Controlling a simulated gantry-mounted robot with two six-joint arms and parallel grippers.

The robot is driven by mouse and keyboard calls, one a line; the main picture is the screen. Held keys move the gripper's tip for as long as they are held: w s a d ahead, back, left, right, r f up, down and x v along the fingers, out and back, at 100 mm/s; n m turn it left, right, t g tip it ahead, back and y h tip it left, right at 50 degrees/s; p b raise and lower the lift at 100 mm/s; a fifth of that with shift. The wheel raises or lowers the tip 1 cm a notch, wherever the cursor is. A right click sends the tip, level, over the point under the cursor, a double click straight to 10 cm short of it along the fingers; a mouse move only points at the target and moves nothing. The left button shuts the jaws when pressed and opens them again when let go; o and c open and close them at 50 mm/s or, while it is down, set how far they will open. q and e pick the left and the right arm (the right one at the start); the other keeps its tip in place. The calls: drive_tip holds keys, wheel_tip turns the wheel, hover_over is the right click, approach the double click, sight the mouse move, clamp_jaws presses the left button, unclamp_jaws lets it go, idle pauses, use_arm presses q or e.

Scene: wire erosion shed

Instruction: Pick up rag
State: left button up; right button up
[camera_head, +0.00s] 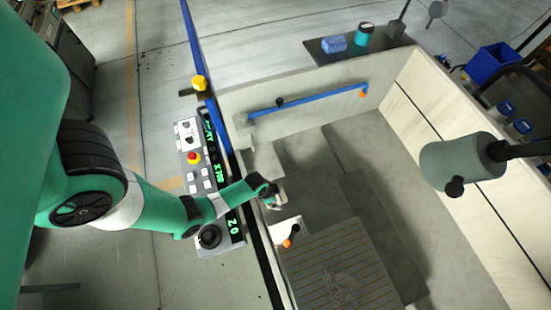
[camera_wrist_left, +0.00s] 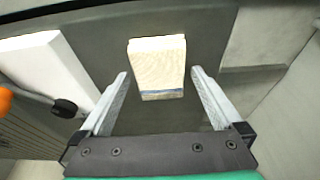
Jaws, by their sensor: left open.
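A cream, folded piece with a woven-looking surface and a blue stripe along its near edge, which looks like the rag (camera_wrist_left: 157,68), lies on a dark grey surface in the left wrist view. My left gripper (camera_head: 274,199) points down into the machine tank in the head view. In the left wrist view its two fingers (camera_wrist_left: 160,75) are open, one on each side of the rag, with gaps between. I cannot tell how far above the rag the fingertips are. In the head view the gripper mostly hides the rag. My right gripper is not in view.
The tank wall (camera_head: 300,88) carries a blue rail (camera_head: 310,101). A slatted plate (camera_head: 340,270) and a white block (camera_head: 283,232) with an orange-tipped part are near the gripper. A control panel (camera_head: 188,152) stands at left. A dark shelf (camera_head: 326,57) holds a blue item (camera_head: 333,43).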

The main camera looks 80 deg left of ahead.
sight(278, 196)
use_arm(q)
drive_tip(key=shift+f, duration=0.15)
drive_tip(key=c, duration=1.4)
wheel_tip(278, 196, up, 4)
drive_tip(key=p, duration=0.3)
drive_tip(key=s+d+r+p, duration=0.2)
drive_tip(key=s+r, duration=0.1)
drive_tip(key=s, duration=0.1)
drive_tip(key=s+d+r+p, duration=0.2)
drive_tip(key=s+d+r, duration=0.1)
drive_tip(key=s+d+r+p, duration=0.2)
drive_tip(key=s+r+p, duration=0.1)
drive_tip(key=s, duration=0.1)
drive_tip(key=shift+s+d+r, duration=0.25)
drive_tip(key=shift+s+d, duration=0.05)
drive_tip(key=shift+d, duration=0.05)
